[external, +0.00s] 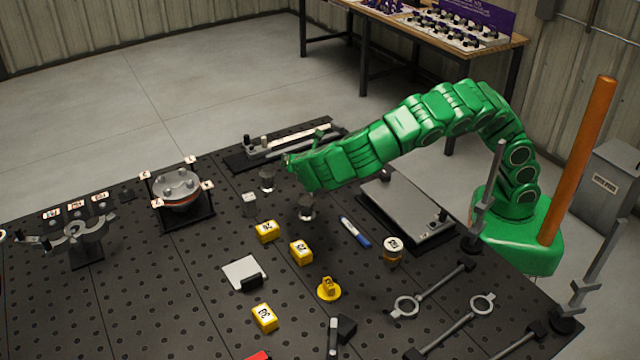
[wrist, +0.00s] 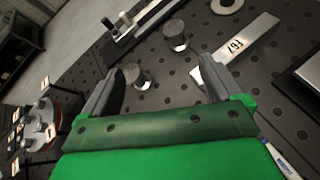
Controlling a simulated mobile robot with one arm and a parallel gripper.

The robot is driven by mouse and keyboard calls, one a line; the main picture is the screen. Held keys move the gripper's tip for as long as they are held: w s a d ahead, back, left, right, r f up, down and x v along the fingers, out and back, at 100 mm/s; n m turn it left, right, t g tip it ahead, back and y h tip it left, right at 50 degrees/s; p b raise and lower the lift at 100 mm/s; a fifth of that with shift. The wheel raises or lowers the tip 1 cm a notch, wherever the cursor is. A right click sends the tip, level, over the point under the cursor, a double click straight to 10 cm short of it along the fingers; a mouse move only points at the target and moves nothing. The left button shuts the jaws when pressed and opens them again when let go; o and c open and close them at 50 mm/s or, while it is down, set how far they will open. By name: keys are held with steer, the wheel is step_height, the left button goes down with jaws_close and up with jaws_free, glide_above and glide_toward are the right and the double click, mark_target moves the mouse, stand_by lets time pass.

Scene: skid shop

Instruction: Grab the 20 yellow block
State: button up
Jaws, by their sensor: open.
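The numbers are too small to read surely, so I cannot tell which is the 20. My gripper (external: 293,163) is above the table, behind the blocks and apart from them. In the wrist view my gripper (wrist: 160,70) has its two grey fingers spread wide with nothing held. No yellow block shows in the wrist view.
Dark metal cylinders (external: 306,208) stand below my gripper, between it and the blocks. A blue-and-white marker (external: 355,232), a yellow round piece (external: 329,289) and a white plate (external: 243,272) lie around the blocks. A grey plate fixture (external: 408,208) is at the right.

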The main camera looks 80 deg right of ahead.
steer(key=w+a+f+n+t, duration=0.1)
steer(key=a+f+n+t, duration=0.3)
steer(key=a, duration=0.9)
steer(key=n+y, duration=0.2)
steer(key=n, duration=0.1)
glide_toward(270, 230)
steer(key=shift+w+f, duration=0.45)
steer(key=x, duration=0.6)
steer(key=shift+w+d, duration=0.25)
steer(key=shift+w, duration=0.05)
steer(key=shift+t, duration=0.3)
steer(key=shift+s+d+x, duration=0.1)
steer(key=shift+s+x, duration=0.05)
steer(key=shift+x, duration=1.15)
steer(key=shift+s+d+x, duration=0.1)
steer(key=shift+d+x, duration=0.05)
steer(key=shift+x, duration=1.15)
steer(key=shift+c, duration=0.2)
steer(key=c, duration=1.1)
steer(key=shift+r, duration=0.1)
